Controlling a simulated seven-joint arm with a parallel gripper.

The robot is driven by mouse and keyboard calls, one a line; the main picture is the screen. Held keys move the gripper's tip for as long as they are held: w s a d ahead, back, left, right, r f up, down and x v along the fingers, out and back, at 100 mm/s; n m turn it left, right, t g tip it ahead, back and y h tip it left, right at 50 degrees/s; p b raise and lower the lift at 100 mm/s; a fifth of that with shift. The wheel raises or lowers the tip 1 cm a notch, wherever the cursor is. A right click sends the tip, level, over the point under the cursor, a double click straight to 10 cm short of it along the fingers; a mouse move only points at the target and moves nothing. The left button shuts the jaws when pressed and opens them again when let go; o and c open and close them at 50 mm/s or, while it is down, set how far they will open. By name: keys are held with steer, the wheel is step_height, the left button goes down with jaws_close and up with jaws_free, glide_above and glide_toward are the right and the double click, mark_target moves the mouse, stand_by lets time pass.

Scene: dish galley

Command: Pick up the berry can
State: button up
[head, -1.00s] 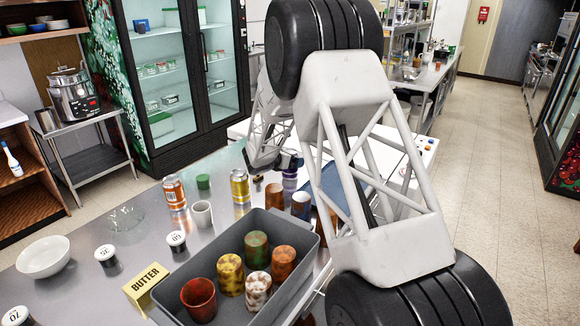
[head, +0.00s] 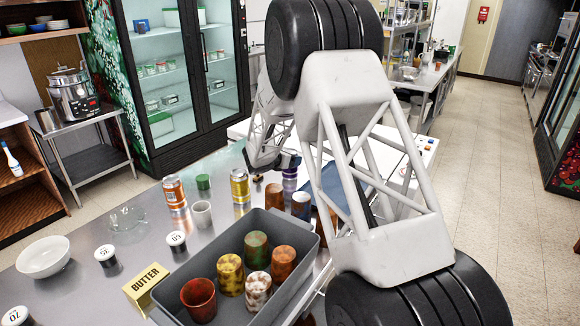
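A purple can (head: 290,182), which looks like the berry can, stands on the steel counter behind the grey bin. Its top is partly hidden by my gripper. My gripper (head: 284,166) is at the far end of my arm, at or just above this can. It is small and dark in the head view. Its fingers cannot be made out, nor whether they touch the can. A yellow can (head: 240,187) and an orange-and-silver can (head: 174,192) stand to the left.
A grey bin (head: 180,262) with several coloured cups fills the front. Cups stand close to the purple can. A white cup (head: 202,213), glass dish (head: 127,219), white bowl (head: 43,257) and butter box (head: 146,285) are on the left. My arm hides the counter's right side.

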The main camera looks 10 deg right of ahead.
steer(key=shift+r, duration=0.1)
steer(key=shift+r, duration=4.95)
